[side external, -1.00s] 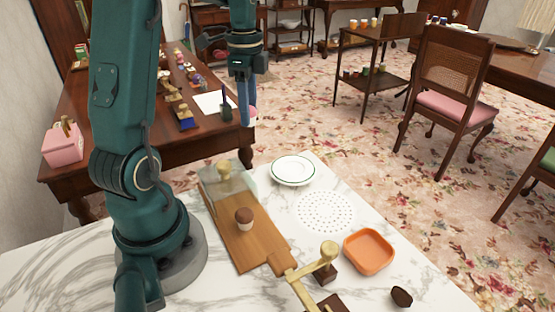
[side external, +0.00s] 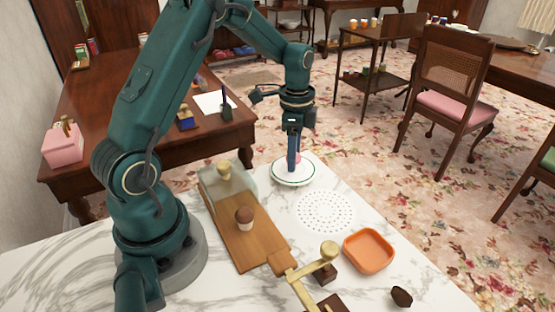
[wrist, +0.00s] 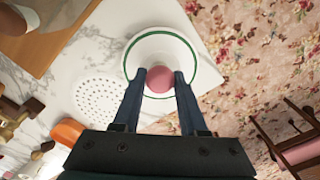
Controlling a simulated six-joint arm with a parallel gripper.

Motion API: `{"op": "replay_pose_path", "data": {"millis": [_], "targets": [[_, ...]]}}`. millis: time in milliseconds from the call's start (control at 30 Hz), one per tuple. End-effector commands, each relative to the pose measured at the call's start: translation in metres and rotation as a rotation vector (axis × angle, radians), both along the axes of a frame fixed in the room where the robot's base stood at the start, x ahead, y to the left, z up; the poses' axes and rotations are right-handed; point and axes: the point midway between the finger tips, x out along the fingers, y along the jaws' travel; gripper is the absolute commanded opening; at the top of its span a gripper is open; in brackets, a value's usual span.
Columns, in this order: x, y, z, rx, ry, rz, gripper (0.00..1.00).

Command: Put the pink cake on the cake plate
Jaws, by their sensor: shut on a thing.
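The pink cake (wrist: 159,79) is between my gripper's fingertips (wrist: 159,76) in the wrist view, and my gripper is shut on it. In the side view my gripper (side external: 294,166) points straight down over the cake plate, and only a sliver of pink shows beside the finger. The cake plate (side external: 282,179) is white with a green rim and stands at the back corner of the marble top. It also shows in the wrist view (wrist: 142,51), behind the cake. I cannot tell whether the cake touches the plate.
A wooden board (side external: 245,245) with a glass cover (side external: 228,187) and a brown-topped cake (side external: 244,217) lies left of the plate. A round white perforated mat (side external: 325,212), an orange dish (side external: 369,251) and a brass-handled tool (side external: 328,254) are nearer the front. The marble edge runs close behind the plate.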

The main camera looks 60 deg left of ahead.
Motion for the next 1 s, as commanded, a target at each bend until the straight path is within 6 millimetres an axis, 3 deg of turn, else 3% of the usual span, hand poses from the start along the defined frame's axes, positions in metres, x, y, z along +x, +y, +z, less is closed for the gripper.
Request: {"op": "replay_pose_path", "data": {"millis": [333, 367, 400, 433, 767, 1000], "targets": [[0.000, 0.000, -0.003, -0.001, 0.001, 0.000, 0.00], [0.000, 0.000, -0.003, 0.000, 0.000, 0.000, 0.53], [0.000, 0.000, -0.003, 0.000, 0.000, 0.000, 0.68], [0.000, 0.000, -0.003, 0.000, 0.000, 0.000, 0.72], [0.000, 0.000, -0.001, 0.000, -0.001, 0.000, 0.72], [0.002, 0.001, 0.031, 0.004, -0.009, 0.000, 0.72]]}}
